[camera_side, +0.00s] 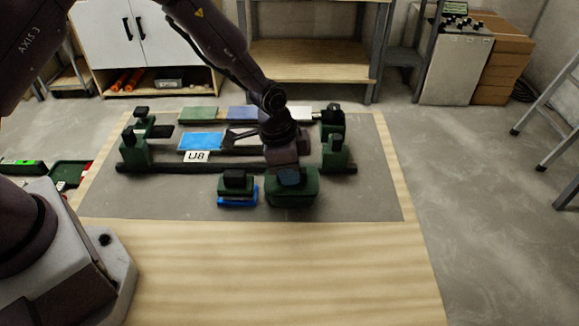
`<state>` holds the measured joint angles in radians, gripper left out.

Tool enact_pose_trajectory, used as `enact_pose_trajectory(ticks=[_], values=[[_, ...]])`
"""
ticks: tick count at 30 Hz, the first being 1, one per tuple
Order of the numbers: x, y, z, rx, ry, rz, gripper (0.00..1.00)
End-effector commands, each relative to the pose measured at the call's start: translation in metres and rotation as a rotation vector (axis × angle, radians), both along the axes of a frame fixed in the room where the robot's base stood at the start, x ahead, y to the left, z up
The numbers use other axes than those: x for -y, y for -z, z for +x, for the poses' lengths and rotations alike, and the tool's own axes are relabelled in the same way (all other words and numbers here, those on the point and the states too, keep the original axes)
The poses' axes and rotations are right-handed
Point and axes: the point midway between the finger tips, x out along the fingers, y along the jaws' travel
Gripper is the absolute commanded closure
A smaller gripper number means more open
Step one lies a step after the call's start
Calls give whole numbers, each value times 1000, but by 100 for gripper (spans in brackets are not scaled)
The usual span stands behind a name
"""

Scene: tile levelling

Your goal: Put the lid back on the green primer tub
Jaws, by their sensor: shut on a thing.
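The green primer tub (292,199) stands on the grey mat, right of the middle at the near side of the tile rig. A dark, bluish piece (290,176), which looks like the lid, shows at the tub's top. My gripper (287,165) points down just behind and above the tub, shut on this piece. Its fingertips are hard to make out against the dark parts. I cannot tell whether the lid touches the rim or is held slightly above it.
A green block with a dark top on a blue base (237,188) stands close left of the tub. Behind are the dark rail (190,168), green end posts (336,153), a blue tile (201,141) and a "U8" label (196,156). The near wooden table (260,265) is clear.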

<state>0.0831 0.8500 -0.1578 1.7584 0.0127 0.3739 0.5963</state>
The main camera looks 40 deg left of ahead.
Motion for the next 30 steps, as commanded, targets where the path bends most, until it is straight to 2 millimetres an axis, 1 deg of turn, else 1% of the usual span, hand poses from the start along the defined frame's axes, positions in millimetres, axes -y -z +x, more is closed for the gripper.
enact_pose_trajectory(ticks=[27, 28, 29, 30], values=[[0, 7, 0, 0, 0, 0, 92], [0, 7, 0, 0, 0, 0, 72], [0, 7, 0, 0, 0, 0, 66], [0, 7, 0, 0, 0, 0, 56]])
